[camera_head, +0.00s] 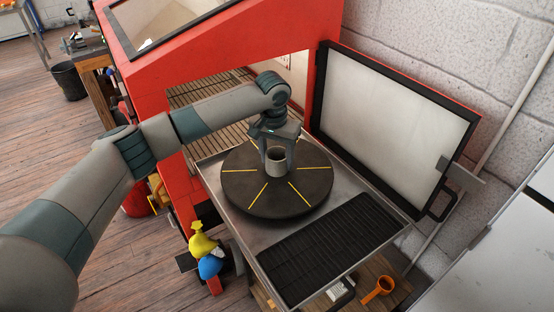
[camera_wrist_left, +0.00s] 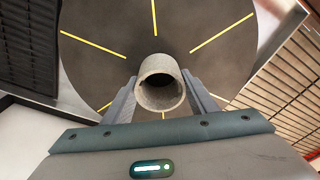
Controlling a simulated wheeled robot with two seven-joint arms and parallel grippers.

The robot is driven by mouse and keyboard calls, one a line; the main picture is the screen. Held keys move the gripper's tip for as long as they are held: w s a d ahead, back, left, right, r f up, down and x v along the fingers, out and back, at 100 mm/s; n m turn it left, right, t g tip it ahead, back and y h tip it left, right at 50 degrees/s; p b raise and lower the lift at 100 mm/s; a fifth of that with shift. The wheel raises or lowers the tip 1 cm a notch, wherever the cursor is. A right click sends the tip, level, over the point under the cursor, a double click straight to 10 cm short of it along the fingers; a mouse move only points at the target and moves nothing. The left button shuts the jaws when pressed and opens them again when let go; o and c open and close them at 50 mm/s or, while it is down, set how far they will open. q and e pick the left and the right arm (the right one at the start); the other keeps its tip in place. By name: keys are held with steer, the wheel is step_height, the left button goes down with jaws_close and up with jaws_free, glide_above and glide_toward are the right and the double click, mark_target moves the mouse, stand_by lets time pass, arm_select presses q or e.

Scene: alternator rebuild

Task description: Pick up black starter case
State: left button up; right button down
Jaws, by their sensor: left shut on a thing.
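A short hollow cylinder (camera_head: 277,164), the starter case, is at the middle of the dark turntable (camera_head: 245,190) with yellow lines. It looks grey rather than black. My left gripper (camera_head: 277,150) comes down from above and is shut on it, one finger on each side. In the left wrist view the case's open round end (camera_wrist_left: 159,64) faces the camera, between the two fingers (camera_wrist_left: 160,88). I cannot tell whether the case's lower end touches the turntable. My right gripper is not in view.
The turntable sits on a metal tray with a black ribbed mat (camera_head: 330,245), before a red cabinet (camera_head: 215,55). Its open door (camera_head: 390,115) stands at the right.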

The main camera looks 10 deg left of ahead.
arm_select(q)
steer(key=shift+w+r+b, duration=0.1)
steer(key=shift+r+b, duration=0.25)
steer(key=shift+r, duration=0.25)
steer(key=r, duration=0.1)
steer(key=d+r+b, duration=0.1)
steer(key=r, duration=0.1)
steer(key=shift+b, duration=0.3)
steer(key=s+d+r+b, duration=0.1)
steer(key=d+r+b, duration=0.2)
steer(key=d+r, duration=0.3)
steer(key=d, duration=0.4)
steer(key=shift+s+d+r, duration=0.3)
steer(key=shift+s+r, duration=0.1)
steer(key=shift+f, duration=0.1)
